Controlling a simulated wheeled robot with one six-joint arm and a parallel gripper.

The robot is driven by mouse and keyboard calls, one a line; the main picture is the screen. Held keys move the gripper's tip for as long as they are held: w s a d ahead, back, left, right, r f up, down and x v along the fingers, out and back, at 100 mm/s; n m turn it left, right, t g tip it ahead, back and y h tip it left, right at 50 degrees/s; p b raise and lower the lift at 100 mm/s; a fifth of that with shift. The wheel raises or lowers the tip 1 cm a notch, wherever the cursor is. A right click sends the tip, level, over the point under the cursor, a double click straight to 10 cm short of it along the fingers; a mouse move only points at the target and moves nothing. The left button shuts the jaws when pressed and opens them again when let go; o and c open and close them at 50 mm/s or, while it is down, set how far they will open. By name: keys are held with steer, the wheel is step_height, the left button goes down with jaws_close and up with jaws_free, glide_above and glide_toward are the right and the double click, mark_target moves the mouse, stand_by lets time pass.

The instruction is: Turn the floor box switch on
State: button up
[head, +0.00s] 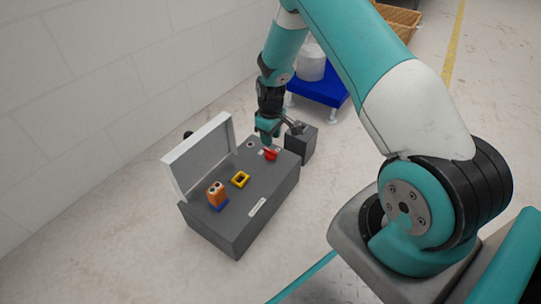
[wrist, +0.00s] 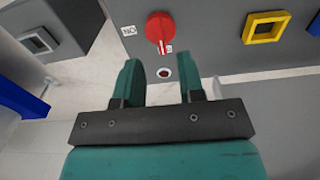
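The grey floor box (head: 240,228) stands on the floor with its lid (head: 200,155) raised. Its red rotary switch (head: 270,154) sits near the far end of the top; the wrist view shows it as a round red knob (wrist: 160,27). A small white label (wrist: 128,31) that looks like "ON" upside down is beside the knob, and another small label (wrist: 169,49) is at its lower edge. My gripper (wrist: 160,68) is open and empty, with the knob just beyond its fingertips. A small round red-centred fitting (wrist: 164,72) shows between the fingers.
A yellow square frame (head: 240,180) and an orange-and-blue block (head: 217,195) are on the box top. A smaller grey box (head: 303,148) stands close behind. A blue platform (head: 320,88) with a white container (head: 311,65) is farther back. A pale wall runs along the left.

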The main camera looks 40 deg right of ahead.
mark_target(271, 151)
step_height(271, 151, down, 6)
steer(key=shift+r+b, duration=0.15)
steer(key=shift+b, duration=1.05)
jaws_close()
